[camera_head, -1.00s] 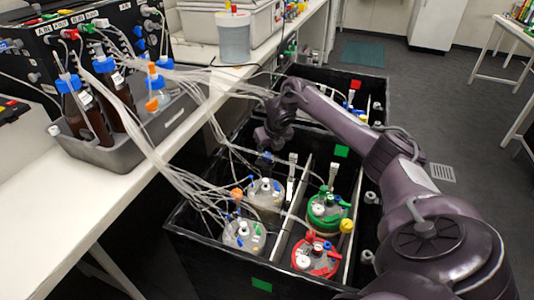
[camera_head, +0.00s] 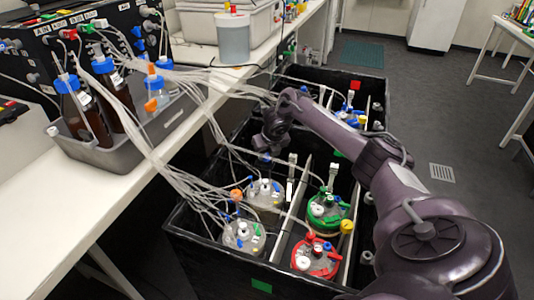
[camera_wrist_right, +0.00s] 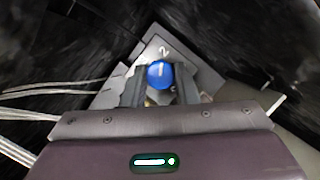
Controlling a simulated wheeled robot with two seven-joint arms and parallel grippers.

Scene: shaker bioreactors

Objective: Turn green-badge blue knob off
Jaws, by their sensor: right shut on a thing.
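The blue knob (camera_wrist_right: 160,75) sits between the two fingers of my right gripper (camera_wrist_right: 160,88) in the right wrist view, and the gripper is shut on it. A short pale mark shows on the knob, and a grey plate (camera_wrist_right: 168,46) with a white digit that looks like a 2 lies just beyond it. In the head view my right gripper (camera_head: 266,146) reaches down inside the black shaker box, and the knob is hidden there. A green badge (camera_head: 262,286) is on the box's near wall; another (camera_head: 338,154) is mostly covered by my arm. My left gripper is out of view.
Bioreactor vessels with a green lid (camera_head: 327,208) and a red lid (camera_head: 315,257) stand in the near box, beside clear-lidded ones (camera_head: 243,234). Many thin tubes run from bottles (camera_head: 85,118) on the white bench. A farther box carries a red badge (camera_head: 355,85).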

